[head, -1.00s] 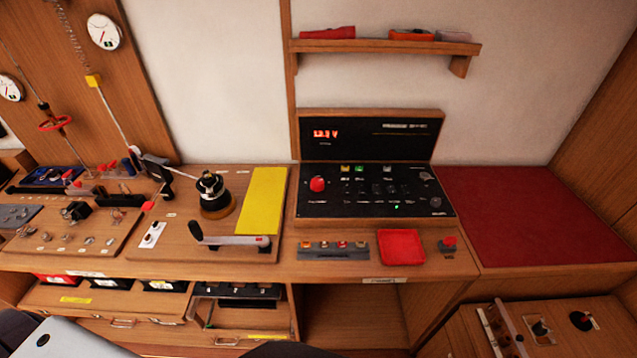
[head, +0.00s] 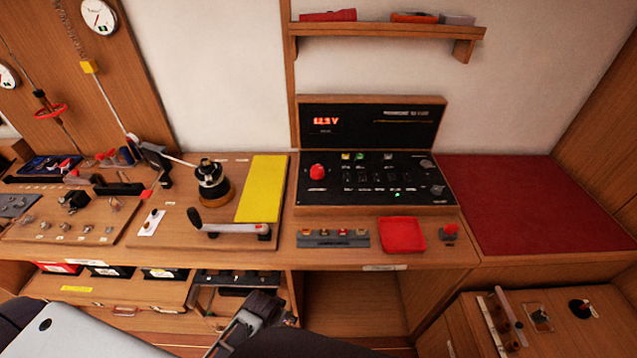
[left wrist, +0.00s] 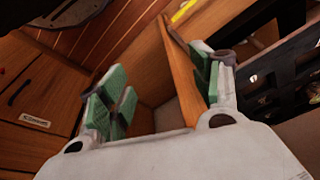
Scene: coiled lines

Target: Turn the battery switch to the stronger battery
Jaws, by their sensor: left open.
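A black panel (head: 375,182) stands at the back of the counter. A large red knob (head: 317,173) is on its left side; I cannot read the label under it. A lit red voltage display (head: 326,121) is on the panel's upright part; its digits are blurred. My left gripper (head: 262,308) is low in front of the counter, below and left of the panel, well apart from the knob. In the left wrist view its green-padded fingers (left wrist: 165,92) are spread with nothing between them. My right gripper is not in view.
A winch (head: 211,185) and a crank handle (head: 228,228) stand left of the panel. A red tray (head: 402,235) and a small red-topped switch (head: 450,231) lie in front. A shelf (head: 385,32) hangs above. Batteries (head: 110,272) sit under the counter. The red mat (head: 530,205) is clear.

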